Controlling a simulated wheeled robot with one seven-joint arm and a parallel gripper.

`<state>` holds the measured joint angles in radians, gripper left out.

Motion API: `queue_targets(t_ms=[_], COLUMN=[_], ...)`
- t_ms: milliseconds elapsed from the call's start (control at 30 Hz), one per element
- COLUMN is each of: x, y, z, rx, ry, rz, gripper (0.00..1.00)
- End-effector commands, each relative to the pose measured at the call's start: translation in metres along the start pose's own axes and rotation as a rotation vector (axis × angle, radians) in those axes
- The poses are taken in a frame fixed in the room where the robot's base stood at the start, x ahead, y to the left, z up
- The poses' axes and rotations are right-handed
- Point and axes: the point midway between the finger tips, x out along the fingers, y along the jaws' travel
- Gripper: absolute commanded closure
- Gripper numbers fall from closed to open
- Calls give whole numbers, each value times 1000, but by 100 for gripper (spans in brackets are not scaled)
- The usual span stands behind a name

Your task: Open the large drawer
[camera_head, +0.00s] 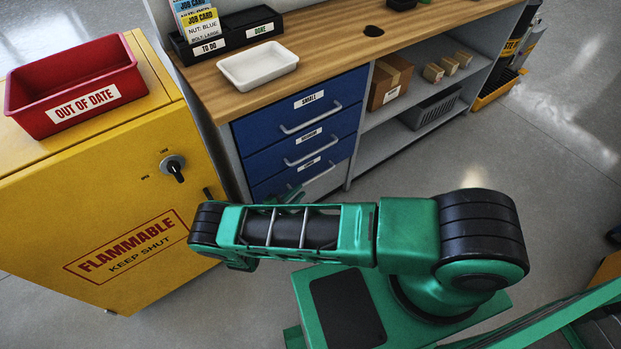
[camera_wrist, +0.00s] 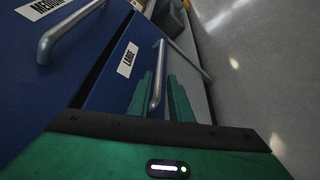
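The large drawer (camera_wrist: 112,84) is the lowest blue drawer front, with a "LARGE" label and a grey bar handle (camera_wrist: 157,75), in the wrist view. In the head view the large drawer (camera_head: 273,186) is partly hidden by my arm. My gripper (camera_wrist: 160,98) has its two green fingers apart, with the lower part of the handle between them. I see a gap on the finger sides and cannot tell whether either finger touches the bar. In the head view only a bit of my gripper (camera_head: 290,196) shows beyond the arm. The drawer looks shut.
The medium drawer (camera_head: 272,160) and small drawer (camera_head: 268,128) above look shut; the medium handle (camera_wrist: 62,36) is close by. A yellow flammable cabinet (camera_head: 60,210) stands left. Open shelves (camera_head: 425,125) are to the right.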

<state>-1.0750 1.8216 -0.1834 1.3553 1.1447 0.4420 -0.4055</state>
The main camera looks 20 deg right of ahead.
Motion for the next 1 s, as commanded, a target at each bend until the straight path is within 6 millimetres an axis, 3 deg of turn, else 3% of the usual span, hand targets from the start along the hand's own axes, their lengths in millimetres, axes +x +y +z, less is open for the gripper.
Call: queue_targets(t_ms=[533, 700, 1000], x=[84, 95, 97], y=[1, 1, 1], z=[-1, -2, -2], rx=[0, 0, 0], ry=[1, 2, 3], rz=[0, 1, 1], gripper=[82, 82, 82])
